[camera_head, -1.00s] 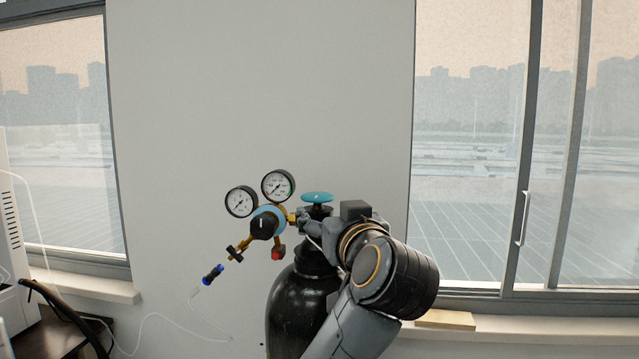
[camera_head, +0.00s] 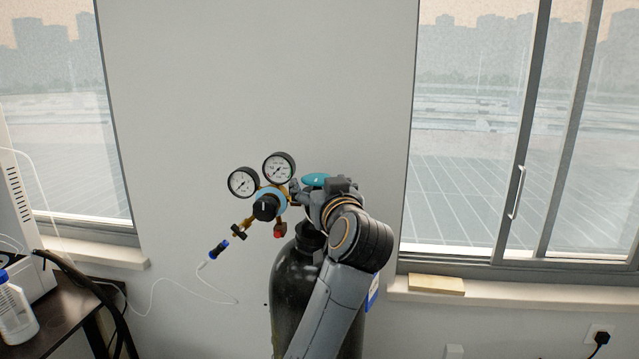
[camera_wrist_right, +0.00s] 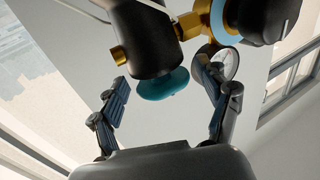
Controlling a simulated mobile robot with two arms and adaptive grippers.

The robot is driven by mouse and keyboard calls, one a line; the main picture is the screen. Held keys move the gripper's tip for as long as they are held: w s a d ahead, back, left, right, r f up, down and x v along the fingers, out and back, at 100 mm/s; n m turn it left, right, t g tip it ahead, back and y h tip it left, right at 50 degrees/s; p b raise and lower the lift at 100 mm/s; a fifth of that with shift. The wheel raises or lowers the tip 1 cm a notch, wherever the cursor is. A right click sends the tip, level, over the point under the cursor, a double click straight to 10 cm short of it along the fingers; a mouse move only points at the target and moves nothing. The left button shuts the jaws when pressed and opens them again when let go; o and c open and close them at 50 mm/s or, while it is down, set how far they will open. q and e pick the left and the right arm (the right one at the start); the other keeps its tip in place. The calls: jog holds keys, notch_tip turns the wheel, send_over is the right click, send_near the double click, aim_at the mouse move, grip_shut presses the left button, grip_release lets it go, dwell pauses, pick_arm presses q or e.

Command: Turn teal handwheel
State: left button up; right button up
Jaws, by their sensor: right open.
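The teal handwheel (camera_head: 316,179) sits on top of the dark gas cylinder (camera_head: 292,285). In the head view my right gripper (camera_head: 306,197) is at the cylinder top, level with the wheel or just below it, and hides part of the valve. In the right wrist view the handwheel (camera_wrist_right: 165,86) lies between the two spread fingers of my right gripper (camera_wrist_right: 160,88), with gaps visible on both sides. The gripper is open and holds nothing. My left gripper is in neither view.
A brass regulator (camera_head: 268,204) with two round gauges (camera_head: 279,167) stands left of the valve, close to my right fingers. A blue-tipped thin tube (camera_head: 219,249) hangs further left. The wall (camera_head: 250,80) is behind. A window sill with a wooden block (camera_head: 436,284) is at right.

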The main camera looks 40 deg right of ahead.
jog(key=c, duration=1)
jog(key=shift+c, duration=0.2)
